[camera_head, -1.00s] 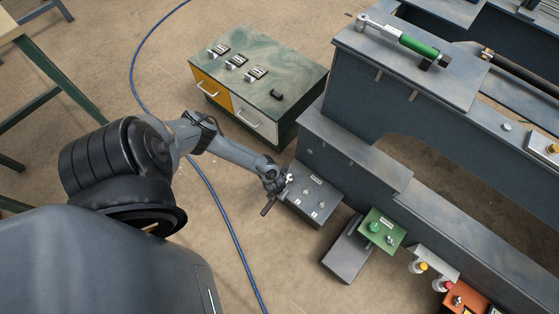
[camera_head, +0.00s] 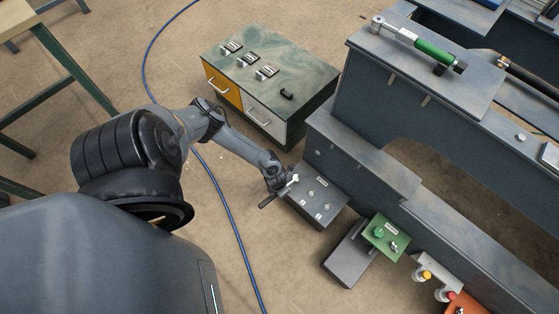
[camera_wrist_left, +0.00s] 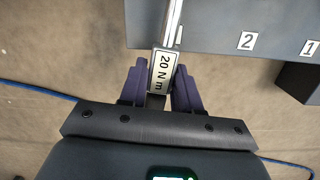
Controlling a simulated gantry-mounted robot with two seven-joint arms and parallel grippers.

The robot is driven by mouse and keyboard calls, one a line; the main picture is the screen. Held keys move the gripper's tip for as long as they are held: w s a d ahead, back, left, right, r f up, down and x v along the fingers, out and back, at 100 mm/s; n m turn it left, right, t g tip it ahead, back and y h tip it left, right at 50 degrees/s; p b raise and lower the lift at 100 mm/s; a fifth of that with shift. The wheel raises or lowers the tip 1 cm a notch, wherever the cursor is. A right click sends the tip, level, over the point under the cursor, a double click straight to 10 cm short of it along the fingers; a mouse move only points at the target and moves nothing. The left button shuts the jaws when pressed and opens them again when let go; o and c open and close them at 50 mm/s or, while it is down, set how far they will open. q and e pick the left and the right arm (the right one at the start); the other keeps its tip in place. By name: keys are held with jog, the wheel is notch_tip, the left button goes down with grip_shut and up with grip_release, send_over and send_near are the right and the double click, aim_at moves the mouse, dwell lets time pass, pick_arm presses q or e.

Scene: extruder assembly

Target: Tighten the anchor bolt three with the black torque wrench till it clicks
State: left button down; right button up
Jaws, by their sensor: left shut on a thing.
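My left gripper (camera_head: 277,183) is shut on the black torque wrench (camera_head: 267,201), at the left edge of the grey bolt block (camera_head: 333,200). In the left wrist view, the purple fingers (camera_wrist_left: 160,82) stand on both sides of the wrench's "20 N m" label (camera_wrist_left: 163,72). Its silver shaft (camera_wrist_left: 172,22) runs up past the block's edge and out of frame. The block (camera_wrist_left: 205,30) shows number labels 2 (camera_wrist_left: 246,41) and 1 (camera_wrist_left: 311,48). Several small bolts (camera_head: 311,194) stand on the block. Label 3, and whether the wrench head touches a bolt, cannot be made out. My right gripper is out of view.
A green-handled wrench (camera_head: 432,50) lies on the high blue-grey bench (camera_head: 390,65). A green-topped cabinet (camera_head: 300,60) stands behind the block. A green box (camera_head: 385,238) and a dark box (camera_head: 348,258) stand in front. A blue cable (camera_head: 215,190) crosses the floor.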

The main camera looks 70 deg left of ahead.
pick_arm(q)
jog(key=shift+r, duration=0.2)
dwell(0.7)
jog(key=shift+r+p, duration=0.2)
jog(key=shift+p, duration=0.35)
jog(key=shift+r+p, duration=0.25)
jog(key=shift+p, duration=0.05)
dwell(0.7)
jog(key=shift+r+p, duration=0.45)
jog(key=shift+r, duration=0.05)
dwell(0.3)
notch_tip(320, 180, up, 5)
jog(key=p, duration=0.5)
dwell(0.3)
